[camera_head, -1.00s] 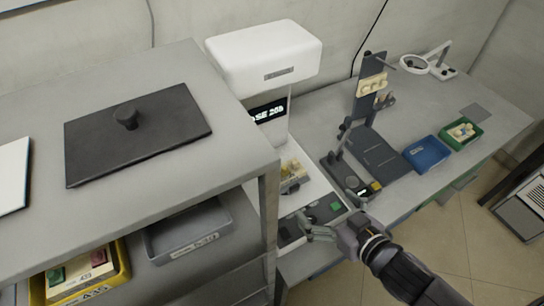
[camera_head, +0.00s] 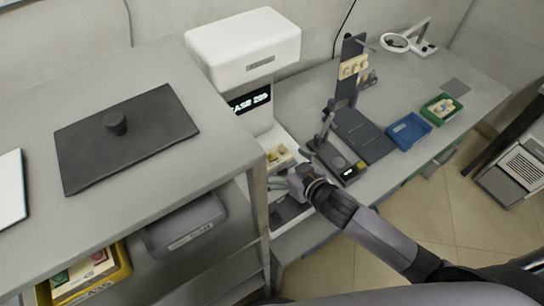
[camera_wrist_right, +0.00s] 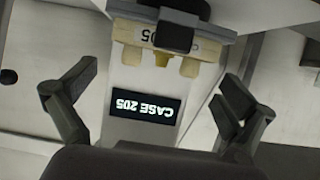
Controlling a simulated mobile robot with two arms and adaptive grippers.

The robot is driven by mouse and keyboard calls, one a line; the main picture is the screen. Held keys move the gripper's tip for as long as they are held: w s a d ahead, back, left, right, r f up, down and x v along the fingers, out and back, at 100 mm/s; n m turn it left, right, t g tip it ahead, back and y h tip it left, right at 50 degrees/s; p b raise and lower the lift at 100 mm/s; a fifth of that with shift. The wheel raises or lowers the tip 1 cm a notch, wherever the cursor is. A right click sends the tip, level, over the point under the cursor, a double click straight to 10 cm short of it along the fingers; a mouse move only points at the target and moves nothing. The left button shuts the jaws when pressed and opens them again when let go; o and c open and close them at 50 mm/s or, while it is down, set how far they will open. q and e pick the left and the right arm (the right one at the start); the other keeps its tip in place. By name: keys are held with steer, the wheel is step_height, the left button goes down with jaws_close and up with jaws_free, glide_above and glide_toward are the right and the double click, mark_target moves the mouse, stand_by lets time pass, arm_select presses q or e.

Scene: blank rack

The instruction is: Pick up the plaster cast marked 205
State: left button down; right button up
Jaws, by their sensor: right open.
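A cream plaster cast (camera_wrist_right: 125,57) with an upside-down label that reads 205 sits in a dark holder at the top of the right wrist view. In the head view a cream-yellow cast (camera_head: 279,154) shows at the foot of the white machine (camera_head: 247,45). The machine's lit display (camera_head: 249,101) reads CASE 205, upside down in the wrist view (camera_wrist_right: 146,106). My right gripper (camera_head: 278,186) is just in front of the cast. Its fingers (camera_wrist_right: 155,95) are wide apart and empty, clear of the cast. My left gripper is not in view.
A shelf unit (camera_head: 225,120) stands close to the left, with a dark lidded plate on top. A dark stand (camera_head: 345,85) holding another cream cast is to the right. A blue tray (camera_head: 409,132) and a green tray (camera_head: 430,112) lie farther right.

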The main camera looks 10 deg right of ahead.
mark_target(273, 155)
steer(key=shift+w+a, duration=0.2)
steer(key=shift+w, duration=0.2)
steer(key=p+x, duration=0.1)
steer(key=x, duration=0.2)
steer(key=shift+w+a+f, duration=0.15)
steer(key=shift+a, duration=0.05)
steer(key=shift+w+a+f, duration=0.15)
steer(key=shift+w+f, duration=0.05)
steer(key=shift+w, duration=0.05)
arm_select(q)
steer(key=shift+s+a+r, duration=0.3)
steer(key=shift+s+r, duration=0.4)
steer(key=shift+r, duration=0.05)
arm_select(e)
steer(key=c, duration=1.1)
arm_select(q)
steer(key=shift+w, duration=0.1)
arm_select(e)
steer(key=shift+r, duration=0.15)
